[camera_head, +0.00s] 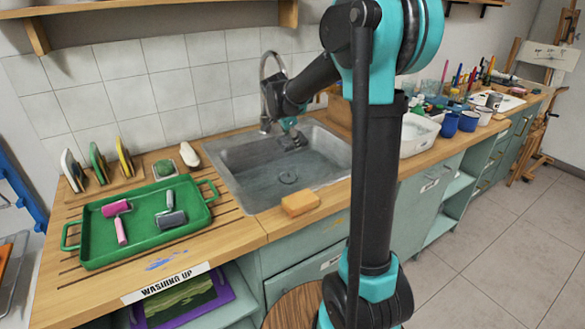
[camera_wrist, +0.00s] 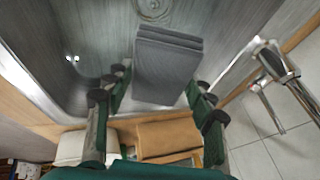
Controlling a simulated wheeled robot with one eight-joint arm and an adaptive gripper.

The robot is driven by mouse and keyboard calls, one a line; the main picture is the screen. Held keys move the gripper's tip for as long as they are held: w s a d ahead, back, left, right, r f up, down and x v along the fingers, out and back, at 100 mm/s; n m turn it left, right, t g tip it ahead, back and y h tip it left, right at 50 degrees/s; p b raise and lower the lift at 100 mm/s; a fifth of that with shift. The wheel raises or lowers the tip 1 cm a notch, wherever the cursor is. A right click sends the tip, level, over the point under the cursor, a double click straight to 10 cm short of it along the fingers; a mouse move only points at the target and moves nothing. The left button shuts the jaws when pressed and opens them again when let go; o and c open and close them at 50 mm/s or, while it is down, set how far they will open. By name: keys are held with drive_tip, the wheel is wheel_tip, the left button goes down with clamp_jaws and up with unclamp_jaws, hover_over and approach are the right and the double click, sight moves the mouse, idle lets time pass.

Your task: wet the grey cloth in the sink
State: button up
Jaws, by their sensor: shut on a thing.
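The grey cloth (camera_wrist: 168,62) shows in the wrist view as a folded, layered stack between the fingers of my gripper (camera_wrist: 158,92). The gripper is shut on it, with the cloth reaching out past the fingertips over the sink basin. In the head view my gripper (camera_head: 291,139) is down inside the far part of the metal sink (camera_head: 240,181), near the back wall. The cloth is hard to make out there against the arm. The tap (camera_head: 264,92) rises behind the sink, left of my gripper; it shows at the right in the wrist view (camera_wrist: 272,62). No water stream is visible.
An orange sponge (camera_head: 300,203) lies on the counter at the sink's front edge. A green tray (camera_head: 95,240) with two rollers stands to the left. A white tub (camera_head: 417,135) and blue cups stand right.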

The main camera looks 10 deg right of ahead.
drive_tip(key=shift+r, duration=2.05)
drive_tip(key=f+n, duration=0.1)
drive_tip(key=f, duration=0.1)
drive_tip(key=s+d+f+n+y, duration=0.1)
drive_tip(key=f+n, duration=0.1)
drive_tip(key=d+f+n+y, duration=0.1)
drive_tip(key=f, duration=0.2)
drive_tip(key=shift+s+d+n+t, duration=0.1)
drive_tip(key=shift+s+n+t, duration=0.2)
drive_tip(key=shift+n+t, duration=0.1)
drive_tip(key=s+d+f+n+g+y, duration=0.1)
drive_tip(key=s+d+f+n+y, duration=0.1)
drive_tip(key=f+n, duration=0.5)
drive_tip(key=s+n+y, duration=0.1)
drive_tip(key=n+y, duration=0.1)
drive_tip(key=n, duration=0.1)
drive_tip(key=shift+s+f+g+y, duration=0.2)
drive_tip(key=shift+f+g+y, duration=0.1)
drive_tip(key=shift+f+y, duration=0.1)
